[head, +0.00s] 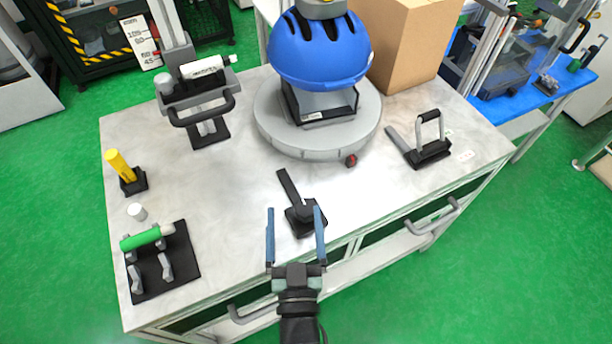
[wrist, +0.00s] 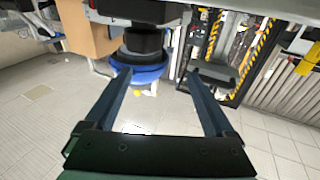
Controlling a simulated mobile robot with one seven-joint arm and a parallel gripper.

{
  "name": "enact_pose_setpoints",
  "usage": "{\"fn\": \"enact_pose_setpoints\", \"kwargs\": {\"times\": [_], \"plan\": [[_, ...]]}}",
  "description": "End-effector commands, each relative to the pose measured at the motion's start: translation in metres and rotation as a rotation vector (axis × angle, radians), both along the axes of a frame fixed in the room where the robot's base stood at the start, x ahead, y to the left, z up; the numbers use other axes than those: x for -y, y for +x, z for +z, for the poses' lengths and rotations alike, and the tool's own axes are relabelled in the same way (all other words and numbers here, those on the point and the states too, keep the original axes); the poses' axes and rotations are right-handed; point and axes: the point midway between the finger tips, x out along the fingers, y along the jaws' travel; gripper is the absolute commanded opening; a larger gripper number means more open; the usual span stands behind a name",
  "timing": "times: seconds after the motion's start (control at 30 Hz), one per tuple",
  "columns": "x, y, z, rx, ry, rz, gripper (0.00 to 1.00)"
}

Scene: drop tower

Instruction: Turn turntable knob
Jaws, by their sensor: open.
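The turntable (head: 270,125) is a round grey disc on the table. A small red and black knob (head: 351,160) sits on its front right rim. My gripper (head: 294,209) is open and empty, in front of the turntable and to the left of the knob, apart from both. In the wrist view its two fingers (wrist: 158,72) are spread, with the blue helmet (wrist: 145,77) beyond them. I cannot make out the knob in the wrist view.
A black lever device (head: 303,218) stands between my fingers as seen from the head. A black base with a grey handle (head: 430,150) stands right. A green-handled tool (head: 147,238) and yellow cylinder (head: 119,164) are left. A cardboard box (head: 405,45) stands behind.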

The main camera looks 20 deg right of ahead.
Motion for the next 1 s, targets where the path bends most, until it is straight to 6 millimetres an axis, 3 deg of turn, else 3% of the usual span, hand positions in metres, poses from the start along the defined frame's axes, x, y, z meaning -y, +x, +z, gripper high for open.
{"fn": "enact_pose_setpoints", "kwargs": {"times": [0.03, 0.13, 0.33, 0.57, 1.0], "plan": [[-0.001, -0.017, -0.005, -0.032, 0.012, -0.022, 0.89], [-0.003, -0.04, -0.021, -0.065, 0.022, -0.054, 0.89], [-0.004, -0.058, -0.034, -0.091, 0.03, -0.081, 0.89], [0.004, -0.039, -0.034, -0.086, 0.028, -0.08, 0.89], [0.03, 0.017, -0.034, -0.086, 0.027, -0.079, 0.89]]}}
